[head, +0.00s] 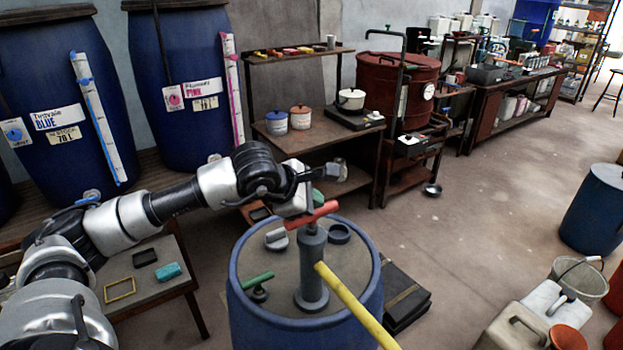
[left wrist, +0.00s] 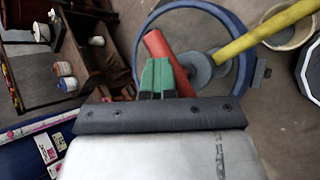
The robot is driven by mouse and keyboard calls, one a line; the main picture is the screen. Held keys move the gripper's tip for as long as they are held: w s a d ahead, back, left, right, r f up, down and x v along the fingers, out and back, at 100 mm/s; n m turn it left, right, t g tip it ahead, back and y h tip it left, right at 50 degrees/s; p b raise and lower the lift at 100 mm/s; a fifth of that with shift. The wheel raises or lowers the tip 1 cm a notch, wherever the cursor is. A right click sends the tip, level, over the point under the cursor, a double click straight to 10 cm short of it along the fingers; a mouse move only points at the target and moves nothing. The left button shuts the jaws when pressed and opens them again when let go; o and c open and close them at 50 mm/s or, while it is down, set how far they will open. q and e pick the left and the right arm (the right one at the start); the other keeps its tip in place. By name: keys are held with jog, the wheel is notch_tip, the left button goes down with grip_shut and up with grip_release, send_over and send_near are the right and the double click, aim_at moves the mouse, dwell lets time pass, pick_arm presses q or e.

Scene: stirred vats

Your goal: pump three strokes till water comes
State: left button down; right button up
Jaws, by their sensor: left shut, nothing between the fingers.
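A grey hand pump (head: 311,265) stands upright on the lid of a blue drum (head: 255,320). Its red crossbar handle (head: 312,215) tops the rod, and a yellow pipe (head: 350,302) slopes from the pump toward the lower right. My left gripper (head: 318,198) is at the red handle, shut and empty. In the left wrist view its green fingertips (left wrist: 157,76) lie together over the red handle (left wrist: 168,62); I cannot tell whether they touch. The pipe's outlet is outside the head view. My right gripper is in neither view.
On the drum lid are a green-handled fitting (head: 258,281), a grey cap (head: 277,239) and a dark ring (head: 339,233). A low table (head: 150,289) stands left. A pail (head: 580,280) and a pale jerrycan (head: 514,327) stand right. The floor beyond is mostly clear.

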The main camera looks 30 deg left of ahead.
pick_arm(q)
jog(key=shift+w+r+p, duration=0.1)
jog(key=shift+r+p, duration=1.5)
jog(key=shift+r, duration=1.65)
notch_tip(320, 180, up, 6)
jog(key=p, duration=0.3)
